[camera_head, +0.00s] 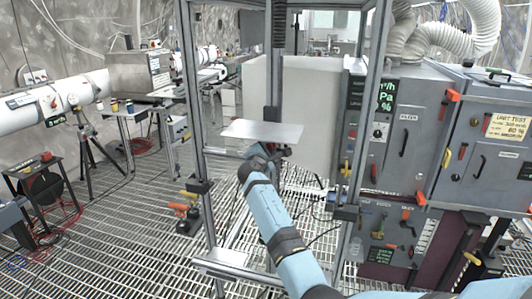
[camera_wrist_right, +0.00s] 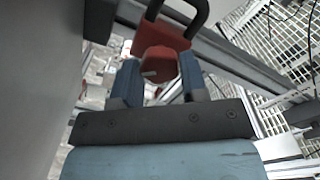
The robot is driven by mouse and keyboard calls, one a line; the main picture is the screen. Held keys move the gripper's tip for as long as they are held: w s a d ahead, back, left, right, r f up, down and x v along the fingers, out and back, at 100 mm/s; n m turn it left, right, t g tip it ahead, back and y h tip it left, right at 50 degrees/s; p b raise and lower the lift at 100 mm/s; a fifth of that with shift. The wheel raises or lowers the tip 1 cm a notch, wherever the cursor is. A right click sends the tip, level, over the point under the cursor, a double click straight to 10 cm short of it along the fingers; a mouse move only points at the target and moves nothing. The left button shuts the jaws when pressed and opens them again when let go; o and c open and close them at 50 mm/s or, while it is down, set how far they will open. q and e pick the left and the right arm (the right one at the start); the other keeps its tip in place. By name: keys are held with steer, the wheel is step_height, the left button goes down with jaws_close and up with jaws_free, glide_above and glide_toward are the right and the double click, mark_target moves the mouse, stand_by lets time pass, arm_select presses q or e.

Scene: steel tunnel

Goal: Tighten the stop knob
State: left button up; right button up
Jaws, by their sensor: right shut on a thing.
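The stop knob (camera_wrist_right: 158,63) is red with a pale mark on its face, and it shows in the right wrist view. The two blue fingers of my right gripper (camera_wrist_right: 160,80) are on either side of it, shut on it. In the head view my right gripper (camera_head: 267,151) is just under a flat light-grey plate (camera_head: 262,131) inside an upright metal frame (camera_head: 196,130). The knob is mostly hidden there by the gripper and the plate. My left gripper is not in view.
A black handle (camera_wrist_right: 200,15) and a red block stand right behind the knob in the wrist view. Grey control cabinets (camera_head: 405,165) stand to the right of the frame. The grating floor (camera_head: 110,230) is mostly open at front left.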

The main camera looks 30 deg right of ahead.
arm_select(q)
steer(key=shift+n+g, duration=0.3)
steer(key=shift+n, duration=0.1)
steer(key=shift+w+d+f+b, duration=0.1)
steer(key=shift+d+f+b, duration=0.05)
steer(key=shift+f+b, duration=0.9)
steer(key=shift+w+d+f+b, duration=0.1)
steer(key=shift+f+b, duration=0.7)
steer(key=shift+b, duration=0.45)
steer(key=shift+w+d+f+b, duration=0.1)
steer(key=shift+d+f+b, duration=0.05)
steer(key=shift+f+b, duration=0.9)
arm_select(e)
steer(key=shift+m, duration=3.7)
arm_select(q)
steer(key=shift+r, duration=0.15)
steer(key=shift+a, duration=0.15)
arm_select(e)
steer(key=o, duration=0.9)
